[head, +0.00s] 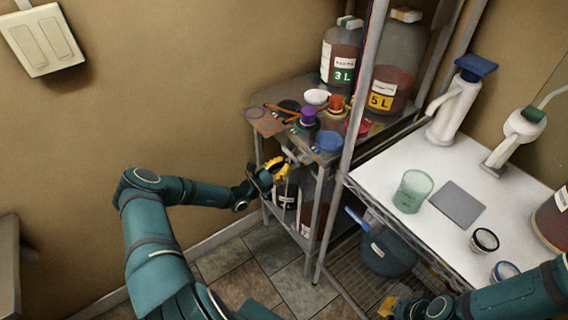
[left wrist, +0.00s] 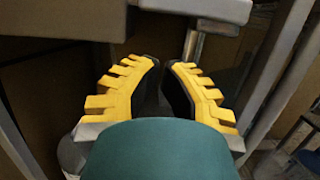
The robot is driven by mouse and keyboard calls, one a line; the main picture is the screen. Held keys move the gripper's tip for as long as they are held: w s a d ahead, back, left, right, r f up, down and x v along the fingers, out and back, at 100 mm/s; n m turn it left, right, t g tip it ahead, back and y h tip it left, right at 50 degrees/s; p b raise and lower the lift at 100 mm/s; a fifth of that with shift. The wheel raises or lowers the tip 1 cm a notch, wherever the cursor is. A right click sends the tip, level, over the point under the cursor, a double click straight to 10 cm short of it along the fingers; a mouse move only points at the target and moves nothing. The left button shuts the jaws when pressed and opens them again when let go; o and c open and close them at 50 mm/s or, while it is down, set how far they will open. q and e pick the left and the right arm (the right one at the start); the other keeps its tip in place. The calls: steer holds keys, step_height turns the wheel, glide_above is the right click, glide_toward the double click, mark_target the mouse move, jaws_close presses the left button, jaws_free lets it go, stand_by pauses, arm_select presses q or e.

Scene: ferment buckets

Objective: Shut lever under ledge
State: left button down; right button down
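The ledge is the metal shelf top (head: 262,97) of the small rack against the wall. Under its front edge, a pale grey bar with a short downward tab, which looks like the lever (left wrist: 190,45), shows in the left wrist view. In the head view the lever is small and partly hidden by my gripper. My left gripper (head: 282,168) is just below the ledge's front edge. In the left wrist view its yellow fingers (left wrist: 161,66) have a narrow gap with nothing between them, just short of the tab. My right gripper (head: 388,306) is low at the bottom right, its opening unclear.
Jugs marked 3 L (head: 342,60) and 5 L (head: 382,92), a purple-capped bottle (head: 308,117) and small lids crowd the ledge. A metal post (head: 352,110) stands right of my left gripper. A white shelf (head: 385,167) holds a green beaker (head: 412,191).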

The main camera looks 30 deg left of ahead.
arm_select(q)
steer(key=p+v, duration=0.1)
steer(key=v, duration=0.9)
steer(key=s+d+f+m+g+h, duration=0.25)
steer(key=d+m+g, duration=0.4)
steer(key=d, duration=0.55)
steer(key=s+d+f+m+g+h, duration=0.1)
steer(key=s+d+m+g+h, duration=0.15)
steer(key=d+m+g, duration=0.6)
steer(key=s+d+f+m+g+y, duration=0.1)
steer(key=s+d+m+g+y, duration=0.55)
steer(key=s+d, duration=0.3)
steer(key=shift+s+d+r+m+t+y, duration=0.1)
steer(key=shift+s+r+m+t+y, duration=0.2)
steer(key=shift+r+m+t+y, duration=0.7)
steer(key=shift+s+d+r+m+t+h, duration=0.1)
steer(key=shift+s+r+m+t, duration=0.35)
steer(key=shift+m, duration=1.1)
steer(key=shift+s+d+r+m+t+y, duration=0.15)
steer(key=shift+r+m+t+y, duration=0.4)
steer(key=shift+r+m, duration=0.55)
steer(key=shift+a+f, duration=0.1)
steer(key=shift+f, duration=0.1)
